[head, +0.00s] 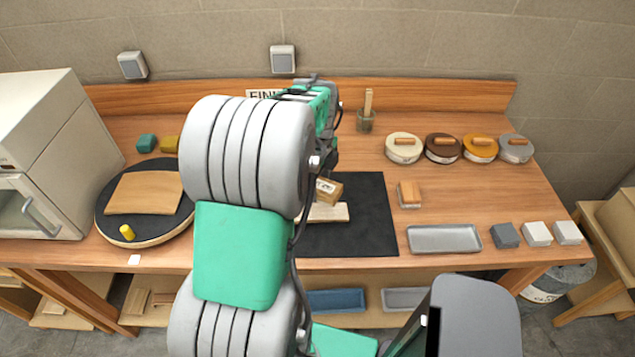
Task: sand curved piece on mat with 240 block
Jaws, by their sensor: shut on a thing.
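A light wooden curved piece (330,212) lies on the black mat (372,215). A tan block with a pale label (328,190) is just above the piece's upper side, overlapping it in this view. The label is too small to read clearly. My gripper (327,177) is shut on this block from above; its fingers are mostly hidden behind my arm. I cannot tell whether the block touches the piece. My arm also hides the left part of the mat and the piece's left end.
A round turntable (107,226) with a wooden sheet stands left, beside a white oven (50,150). Right of the mat are a brush-like block (409,194), a grey tray (444,239), several small blocks (537,234) and lidded tins (442,148). A jar (365,122) stands behind.

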